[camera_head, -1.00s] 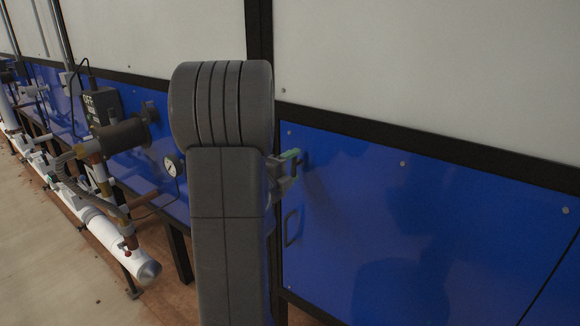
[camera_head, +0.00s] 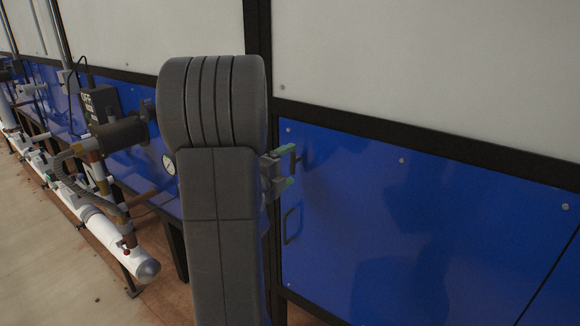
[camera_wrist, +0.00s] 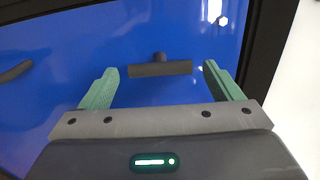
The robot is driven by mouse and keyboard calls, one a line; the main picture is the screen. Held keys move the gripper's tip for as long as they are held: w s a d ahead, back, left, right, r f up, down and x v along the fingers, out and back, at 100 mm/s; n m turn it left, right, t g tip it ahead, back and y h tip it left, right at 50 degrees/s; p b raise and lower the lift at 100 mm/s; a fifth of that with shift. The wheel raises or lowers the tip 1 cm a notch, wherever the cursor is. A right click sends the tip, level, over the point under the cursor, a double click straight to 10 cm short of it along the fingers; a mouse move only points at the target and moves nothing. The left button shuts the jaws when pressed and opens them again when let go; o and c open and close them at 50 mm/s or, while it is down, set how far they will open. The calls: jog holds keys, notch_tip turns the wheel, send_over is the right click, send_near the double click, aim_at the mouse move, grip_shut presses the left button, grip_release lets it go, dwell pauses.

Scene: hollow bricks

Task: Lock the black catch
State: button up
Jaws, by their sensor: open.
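The black catch (camera_wrist: 160,69) is a dark T-shaped knob on the blue panel. In the wrist view its bar lies crosswise between the two green fingers, with a gap at each end. My gripper (camera_wrist: 160,74) is open and empty in front of it. In the head view my gripper (camera_head: 288,166) shows two green fingertips, one above the other, just right of my arm. The catch (camera_head: 299,158) is only a small dark shape there, partly hidden by the fingers.
The blue panel (camera_head: 400,230) has a dark pull handle (camera_head: 292,225) below the catch. A black frame bar (camera_head: 420,150) runs above the panel. White pipework (camera_head: 125,252) and a gauge (camera_head: 169,163) stand to the left of my arm.

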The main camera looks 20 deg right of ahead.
jog(key=b+v, duration=0.2)
jog(key=v, duration=1)
jog(key=p+x, duration=0.2)
jog(key=x, duration=1.1)
jog(key=shift+w+d+p, duration=0.25)
jog(key=shift+d+p, duration=0.05)
jog(key=shift+p, duration=0.1)
